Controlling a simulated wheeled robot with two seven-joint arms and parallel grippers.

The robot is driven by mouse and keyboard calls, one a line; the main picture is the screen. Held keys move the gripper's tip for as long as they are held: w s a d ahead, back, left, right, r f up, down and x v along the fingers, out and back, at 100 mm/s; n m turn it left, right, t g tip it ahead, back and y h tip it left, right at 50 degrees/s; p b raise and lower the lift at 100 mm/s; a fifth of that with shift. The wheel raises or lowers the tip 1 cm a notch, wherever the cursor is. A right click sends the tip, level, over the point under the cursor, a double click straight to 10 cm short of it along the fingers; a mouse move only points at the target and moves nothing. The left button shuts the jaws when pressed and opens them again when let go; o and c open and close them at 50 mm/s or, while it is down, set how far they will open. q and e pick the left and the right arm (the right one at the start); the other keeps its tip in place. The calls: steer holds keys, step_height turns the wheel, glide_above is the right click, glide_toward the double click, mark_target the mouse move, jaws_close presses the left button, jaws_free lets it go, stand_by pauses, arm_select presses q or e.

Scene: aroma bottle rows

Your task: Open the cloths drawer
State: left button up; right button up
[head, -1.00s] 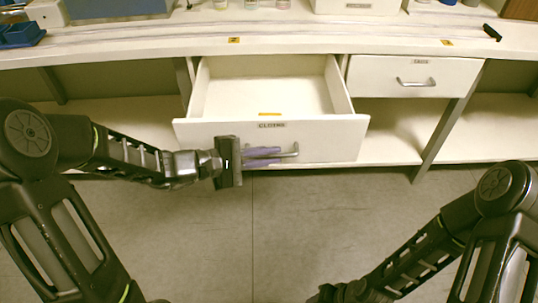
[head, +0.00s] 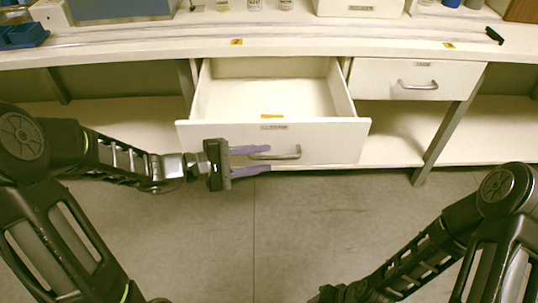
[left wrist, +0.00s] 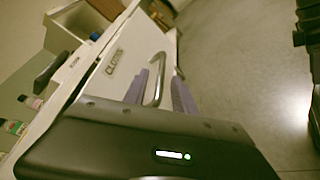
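The cloths drawer (head: 335,135) is pulled out from under the counter, and its inside shows from above. Its front has a label and a metal bar handle (head: 285,153). My left gripper (head: 250,160) is open at the drawer front, its two purple fingers apart. In the left wrist view, the fingers stand on either side of the handle (left wrist: 158,75), and the drawer front reads "CLOTHS" (left wrist: 114,62). Whether a finger touches the handle I cannot tell. My right arm comes in at the lower right; its fingers are out of view.
A second drawer (head: 375,75) to the right is closed. The counter (head: 290,40) above carries bottles (head: 254,4), a blue tray (head: 22,36) and boxes. A small orange item (head: 271,116) shows inside the open drawer near its front. The floor below is clear.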

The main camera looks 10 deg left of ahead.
arm_select(q)
steer(key=v, duration=0.4)
steer(key=shift+s+a+r+p, duration=0.1)
steer(key=shift+s+a+p, duration=0.1)
steer(key=shift+a+p, duration=0.15)
